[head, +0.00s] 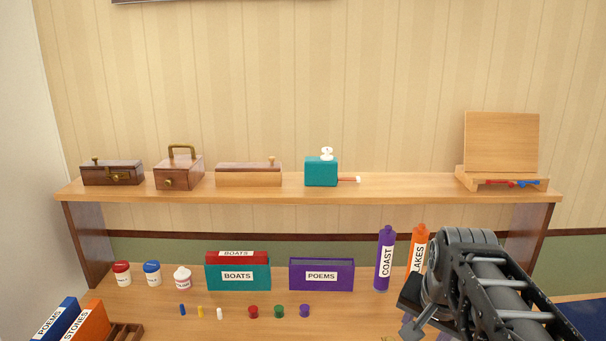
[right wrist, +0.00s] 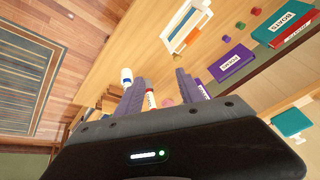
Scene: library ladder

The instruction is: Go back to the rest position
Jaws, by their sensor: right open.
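My right arm comes in from the lower right in the head view, in front of the lower shelf's right part. Its gripper is mostly hidden there behind the arm. In the right wrist view the two purple fingers of my right gripper (right wrist: 161,88) stand apart, so it is open. A small red and white thing (right wrist: 151,98) shows between the fingers; it seems to lie beyond them and not to be gripped. My left gripper is in neither view.
The lower shelf holds a purple POEMS box (head: 321,275), a teal BOATS box (head: 237,276), a purple COAST tube (head: 385,260), an orange tube (head: 418,243), jars and small pieces. The upper shelf (head: 400,188) bears wooden boxes, a teal box (head: 321,172) and a wooden stand (head: 501,143).

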